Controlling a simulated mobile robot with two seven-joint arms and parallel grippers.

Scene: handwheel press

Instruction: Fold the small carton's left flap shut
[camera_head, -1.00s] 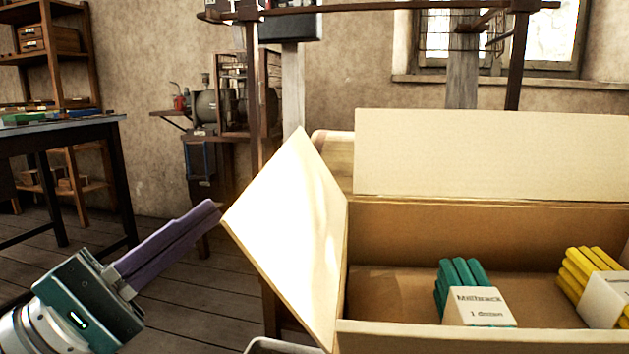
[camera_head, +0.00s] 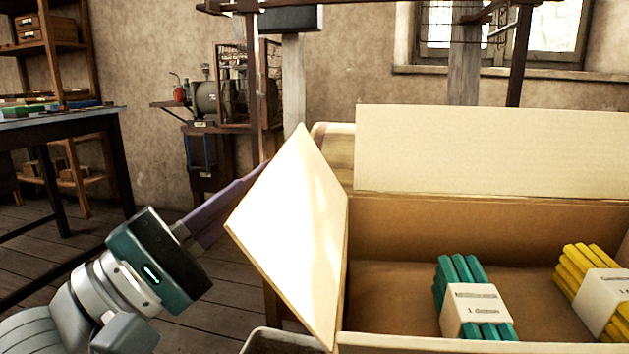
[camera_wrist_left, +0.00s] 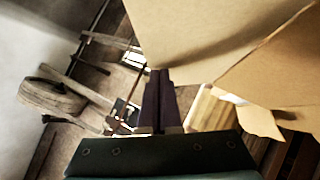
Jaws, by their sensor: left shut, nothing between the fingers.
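The small carton (camera_head: 440,225) stands open at the right of the head view. Its left flap (camera_head: 292,225) stands up and leans outward to the left. The back flap (camera_head: 490,150) stands upright. My left gripper (camera_head: 258,175) is shut and empty, its purple fingers on the outer side of the left flap, the tips partly hidden behind the flap's edge. In the left wrist view the shut fingers (camera_wrist_left: 159,75) reach up to the brown cardboard (camera_wrist_left: 210,35); I cannot tell whether they touch it. My right gripper is not in view.
A green pencil bundle (camera_head: 470,295) and a yellow bundle (camera_head: 595,285) lie inside the carton. A grey tray rim (camera_head: 275,340) is below the left flap. A dark table (camera_head: 60,125) stands at the far left, with open floor between.

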